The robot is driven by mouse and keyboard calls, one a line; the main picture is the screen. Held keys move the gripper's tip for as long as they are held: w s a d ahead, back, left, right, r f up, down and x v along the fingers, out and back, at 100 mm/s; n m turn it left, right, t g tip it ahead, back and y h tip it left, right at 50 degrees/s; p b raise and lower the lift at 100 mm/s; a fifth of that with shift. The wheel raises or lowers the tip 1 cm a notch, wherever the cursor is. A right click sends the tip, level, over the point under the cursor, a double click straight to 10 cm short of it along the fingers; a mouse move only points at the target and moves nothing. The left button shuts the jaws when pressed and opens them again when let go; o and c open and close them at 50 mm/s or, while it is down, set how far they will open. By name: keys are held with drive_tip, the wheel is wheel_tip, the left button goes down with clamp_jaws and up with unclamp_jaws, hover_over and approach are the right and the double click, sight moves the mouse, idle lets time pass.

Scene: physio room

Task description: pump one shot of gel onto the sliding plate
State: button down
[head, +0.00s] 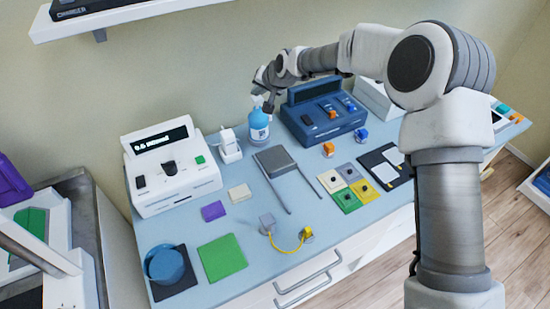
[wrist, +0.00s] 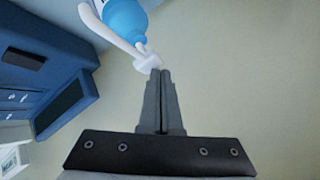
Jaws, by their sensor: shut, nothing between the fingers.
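The gel pump bottle (head: 259,126) is blue with a label and stands upright at the back of the blue table (head: 230,182). My gripper (head: 268,106) is at the top of the bottle, by the pump head. The blue bottle (wrist: 125,18) shows beyond. The grey sliding plate (head: 274,162) lies in front of the bottle, with two rails running toward the front. No gel shows on it.
A white device with a display (head: 170,165) stands left of the bottle, with a small white dispenser (head: 230,146) between. A dark blue console (head: 322,118) stands close on the right. Colored pads (head: 346,188), a yellow cable (head: 288,248) and a blue bowl (head: 165,264) lie nearer the front.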

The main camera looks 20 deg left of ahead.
sight(258, 100)
drive_tip(key=shift+f, duration=0.15)
idle(0.3)
drive_tip(key=shift+f+b, duration=0.35)
drive_tip(key=shift+b, duration=0.2)
drive_tip(key=shift+f, duration=0.2)
drive_tip(key=shift+r, duration=0.6)
drive_tip(key=shift+r+p, duration=1.35)
drive_tip(key=shift+r, duration=1.65)
